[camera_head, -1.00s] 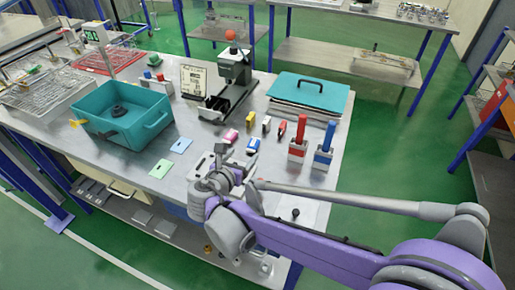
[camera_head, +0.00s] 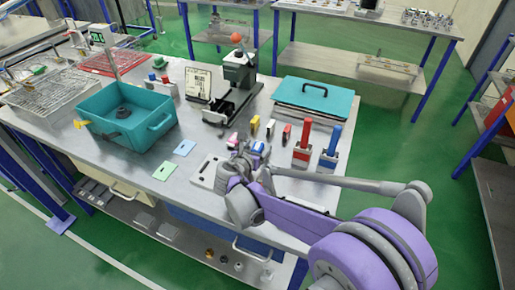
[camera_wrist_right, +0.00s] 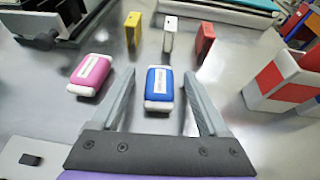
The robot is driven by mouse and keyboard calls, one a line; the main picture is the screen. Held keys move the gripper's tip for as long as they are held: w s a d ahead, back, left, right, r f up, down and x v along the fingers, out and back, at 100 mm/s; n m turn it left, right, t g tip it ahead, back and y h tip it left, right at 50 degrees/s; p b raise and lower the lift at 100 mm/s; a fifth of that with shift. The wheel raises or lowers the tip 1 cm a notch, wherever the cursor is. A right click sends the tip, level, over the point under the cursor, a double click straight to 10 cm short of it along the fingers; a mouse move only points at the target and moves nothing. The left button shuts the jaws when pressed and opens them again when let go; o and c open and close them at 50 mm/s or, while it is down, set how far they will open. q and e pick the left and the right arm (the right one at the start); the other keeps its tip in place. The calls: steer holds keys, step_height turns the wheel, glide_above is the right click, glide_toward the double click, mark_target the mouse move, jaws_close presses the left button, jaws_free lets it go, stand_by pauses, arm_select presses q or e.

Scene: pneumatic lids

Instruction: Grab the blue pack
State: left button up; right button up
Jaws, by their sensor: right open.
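The blue pack (camera_wrist_right: 160,87) has white ends and a pale label and lies flat on the metal table. In the right wrist view it sits between the two fingers of my right gripper (camera_wrist_right: 160,90), with a gap on each side. The right gripper is open. In the head view the blue pack (camera_head: 259,147) is mostly hidden behind the right gripper (camera_head: 250,148). The left gripper does not show.
A pink pack (camera_wrist_right: 91,74) lies just left of the blue one. Yellow (camera_wrist_right: 133,28), white (camera_wrist_right: 170,33) and red (camera_wrist_right: 205,39) packs stand behind. A red-and-white block (camera_wrist_right: 285,80) stands right. A teal bin (camera_head: 130,122) is on the table's left.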

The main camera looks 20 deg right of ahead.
jaws_close()
stand_by(0.4)
steer(key=shift+r, duration=0.1)
